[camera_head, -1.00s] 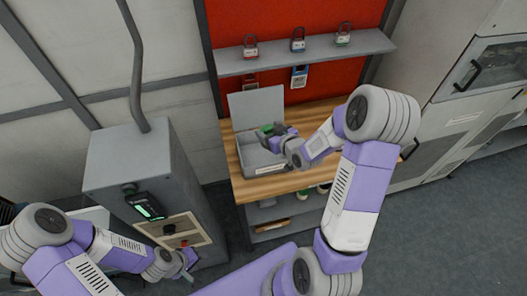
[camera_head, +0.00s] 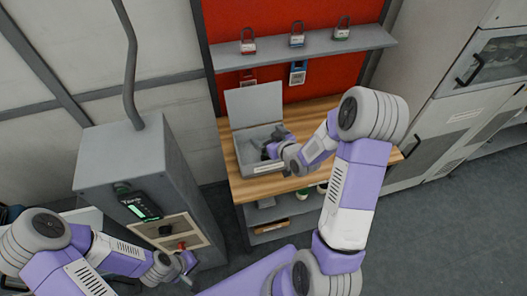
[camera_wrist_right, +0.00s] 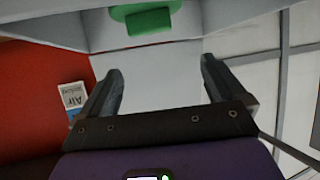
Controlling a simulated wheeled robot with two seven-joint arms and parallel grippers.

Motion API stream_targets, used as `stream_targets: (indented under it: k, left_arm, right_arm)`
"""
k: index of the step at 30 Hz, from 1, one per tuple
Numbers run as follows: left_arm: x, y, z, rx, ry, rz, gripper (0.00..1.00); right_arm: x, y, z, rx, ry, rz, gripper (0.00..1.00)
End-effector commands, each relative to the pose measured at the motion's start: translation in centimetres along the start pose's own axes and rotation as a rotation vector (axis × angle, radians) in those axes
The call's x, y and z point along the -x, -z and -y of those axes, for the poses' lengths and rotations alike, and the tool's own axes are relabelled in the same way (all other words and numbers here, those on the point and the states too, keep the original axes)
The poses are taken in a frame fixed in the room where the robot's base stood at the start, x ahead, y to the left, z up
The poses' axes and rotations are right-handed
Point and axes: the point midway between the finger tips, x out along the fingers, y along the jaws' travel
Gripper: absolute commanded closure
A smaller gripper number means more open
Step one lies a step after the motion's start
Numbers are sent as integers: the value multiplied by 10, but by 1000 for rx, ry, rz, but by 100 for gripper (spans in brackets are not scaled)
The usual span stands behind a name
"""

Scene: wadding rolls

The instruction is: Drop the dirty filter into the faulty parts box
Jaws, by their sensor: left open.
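The faulty parts box (camera_head: 247,160) is a grey box on the wooden bench, with its lid (camera_head: 255,104) standing open at the back. My right gripper (camera_head: 271,146) is over the open box. In the right wrist view my right gripper (camera_wrist_right: 163,82) has its fingers wide apart with nothing between them. The green filter (camera_wrist_right: 148,20) shows beyond the fingertips at the top of that view, against the box's grey inside; its lower side is not clear. It is hidden in the head view. My left gripper (camera_head: 186,264) is open beside the grey cabinet's front panel.
The grey cabinet (camera_head: 125,160) with a lit display stands left of the wooden bench (camera_head: 237,183). A shelf (camera_head: 310,52) with three padlocks crosses the red board above the box. A white cabinet (camera_head: 460,115) stands at the right.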

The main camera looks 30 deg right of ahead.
Motion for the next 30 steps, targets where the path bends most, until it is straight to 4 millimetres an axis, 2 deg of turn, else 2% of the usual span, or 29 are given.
stream_targets:
  k: [8, 17, 18, 24, 30]
  left_arm:
    - [0, 0, 0, 0, 0, 0, 57]
    - [-2, 0, 1, 0, 0, 0, 57]
    - [3, 0, -1, 0, 0, 0, 57]
    - [19, -1, -7, 0, 0, 0, 57]
    - [21, -1, -8, 0, 0, 0, 57]
  right_arm:
    - [5, 0, -1, 0, -1, 0, 3]
    - [52, 0, -1, -1, -4, -1, 3]
    - [57, 1, 0, -2, -1, 3, 3]
    - [72, 2, -1, 0, -1, 2, 3]
    - [76, 0, 0, 0, 1, 0, 3]
